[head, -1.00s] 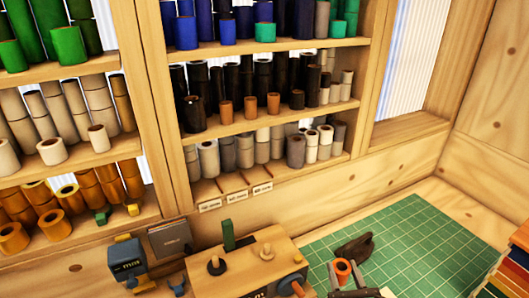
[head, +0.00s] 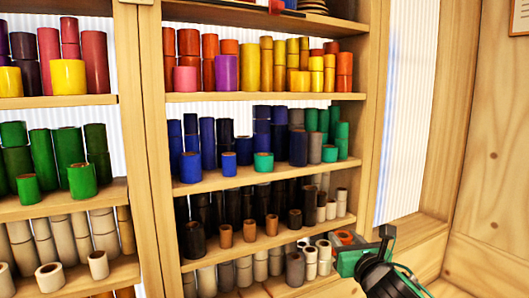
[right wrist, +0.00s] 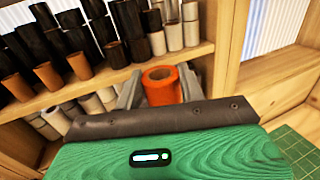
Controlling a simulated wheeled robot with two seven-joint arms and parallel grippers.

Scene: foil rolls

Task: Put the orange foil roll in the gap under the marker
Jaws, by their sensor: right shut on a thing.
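The orange foil roll (head: 345,236) is at the lower right of the head view, in front of the shelf's right post. My right gripper (head: 340,242) is shut on it. In the right wrist view the roll (right wrist: 164,90) stands nearly upright between the two grey fingers, its open end up. The lower part is hidden by my gripper body. A small red tag (head: 275,7) shows at the edge of the top board; I cannot tell whether it is the marker. My left gripper is not in view.
The shelf (head: 262,96) holds tight rows of rolls: red to yellow, blue to green, then black and brown. An upright post (head: 368,120) bounds it on the right, beside a ribbed window (head: 405,110). The green mat (right wrist: 300,150) shows at the right wrist view's edge.

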